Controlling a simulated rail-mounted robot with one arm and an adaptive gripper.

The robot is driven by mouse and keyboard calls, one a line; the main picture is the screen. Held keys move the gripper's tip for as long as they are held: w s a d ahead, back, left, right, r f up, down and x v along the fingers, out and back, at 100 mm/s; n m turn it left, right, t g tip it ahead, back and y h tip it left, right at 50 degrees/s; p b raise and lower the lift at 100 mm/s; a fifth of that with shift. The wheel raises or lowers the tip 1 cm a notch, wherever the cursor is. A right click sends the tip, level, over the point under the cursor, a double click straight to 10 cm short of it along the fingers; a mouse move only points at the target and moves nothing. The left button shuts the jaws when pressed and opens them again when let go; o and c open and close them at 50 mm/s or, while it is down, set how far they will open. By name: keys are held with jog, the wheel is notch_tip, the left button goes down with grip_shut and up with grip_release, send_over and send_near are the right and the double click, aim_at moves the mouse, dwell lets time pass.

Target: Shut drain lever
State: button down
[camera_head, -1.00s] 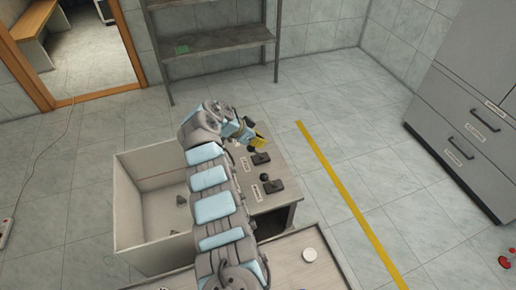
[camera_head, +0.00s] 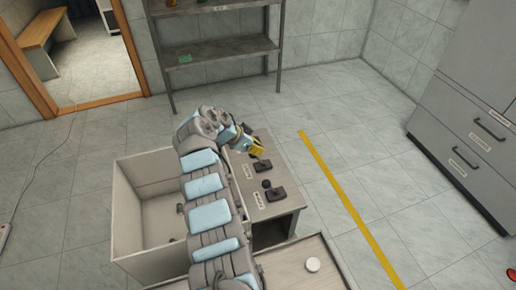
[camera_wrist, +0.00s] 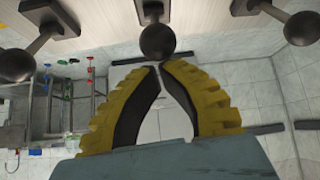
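Black ball-knob levers stand on a labelled panel (camera_head: 284,200); the labels are too small to read, so I cannot tell which is the drain lever. In the head view one lever (camera_head: 262,166) is close to my gripper (camera_head: 257,151), and another lever (camera_head: 273,193) is nearer the camera. In the wrist view my gripper (camera_wrist: 160,67) has its yellow fingertips together, with nothing between them. The middle lever's knob (camera_wrist: 157,42) is right at the tips; contact is unclear. A left knob (camera_wrist: 16,62) and a right knob (camera_wrist: 302,28) stand apart from the fingers.
A pale open bin (camera_head: 128,222) adjoins the panel on the left, partly hidden by my arm. A tray-like surface (camera_head: 290,270) with a white round piece (camera_head: 313,264) is in front. Grey shelves (camera_head: 222,50) stand behind.

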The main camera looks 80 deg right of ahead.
jog(key=shift+s+d+r, duration=0.3)
jog(key=shift+s, duration=0.05)
jog(key=p+v, duration=0.3)
jog(key=v, duration=0.6)
jog(key=shift+d+r, duration=0.25)
jog(key=shift+r, duration=0.1)
